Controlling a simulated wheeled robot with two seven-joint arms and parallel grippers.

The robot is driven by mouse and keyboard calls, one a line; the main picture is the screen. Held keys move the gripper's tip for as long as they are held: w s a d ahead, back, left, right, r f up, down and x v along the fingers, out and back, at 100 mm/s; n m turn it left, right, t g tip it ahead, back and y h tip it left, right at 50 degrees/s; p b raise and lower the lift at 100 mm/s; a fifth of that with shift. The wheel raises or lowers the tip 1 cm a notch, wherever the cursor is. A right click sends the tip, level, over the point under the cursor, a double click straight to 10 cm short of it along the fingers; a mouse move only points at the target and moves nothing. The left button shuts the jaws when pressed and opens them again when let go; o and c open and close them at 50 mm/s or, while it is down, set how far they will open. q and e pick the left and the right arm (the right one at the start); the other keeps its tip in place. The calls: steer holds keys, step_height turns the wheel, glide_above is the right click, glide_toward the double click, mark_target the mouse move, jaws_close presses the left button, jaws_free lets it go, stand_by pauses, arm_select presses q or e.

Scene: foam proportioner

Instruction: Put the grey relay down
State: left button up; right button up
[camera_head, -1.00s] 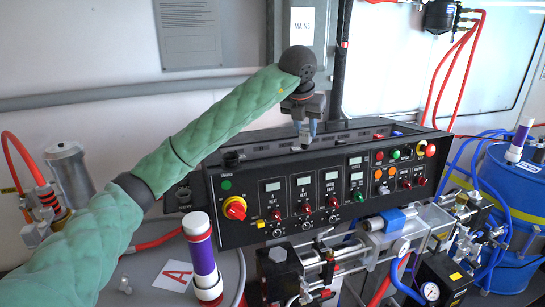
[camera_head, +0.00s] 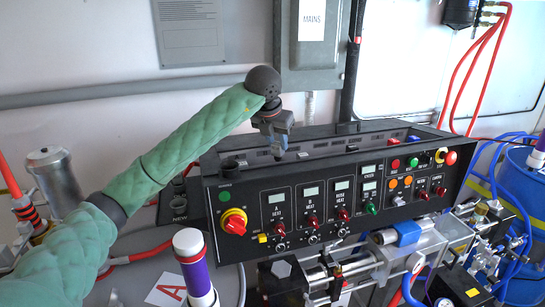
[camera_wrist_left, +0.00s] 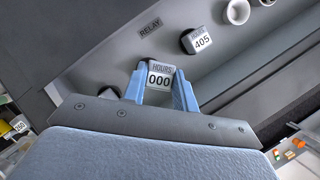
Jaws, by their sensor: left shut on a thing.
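My left gripper (camera_head: 277,143) is over the open top of the black console (camera_head: 252,205) in the head view. In the left wrist view its two blue fingers (camera_wrist_left: 160,88) are shut on a small grey relay (camera_wrist_left: 159,76) marked HOURS 000. The relay's label faces the wrist camera, and its underside is hidden. I cannot tell whether it touches the surface below. A RELAY label (camera_wrist_left: 150,28) lies on the grey surface just beyond it. My right gripper is not in view.
A second relay-like block marked 405 (camera_wrist_left: 197,40) stands to the right in the wrist view, near a white round part (camera_wrist_left: 237,11). The console front has several knobs. A white-and-purple cylinder (camera_head: 195,268) stands before the console, beside a card marked A (camera_head: 168,290).

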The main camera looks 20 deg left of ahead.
mark_target(272, 154)
arm_select(q)
steer(key=shift+s+a+f, duration=0.3)
steer(key=shift+s+a, duration=0.05)
steer(key=shift+a, duration=0.3)
step_height(272, 154, down, 4)
steer(key=shift+w+r, duration=0.1)
steer(key=shift+r, duration=0.15)
steer(key=shift+f, duration=0.3)
arm_select(e)
steer(key=shift+w+a+r, duration=0.1)
steer(key=shift+w+r, duration=0.15)
steer(key=shift+w, duration=0.55)
arm_select(q)
steer(key=shift+b, duration=0.3)
steer(key=o, duration=1)
arm_select(e)
steer(key=shift+a, duration=0.1)
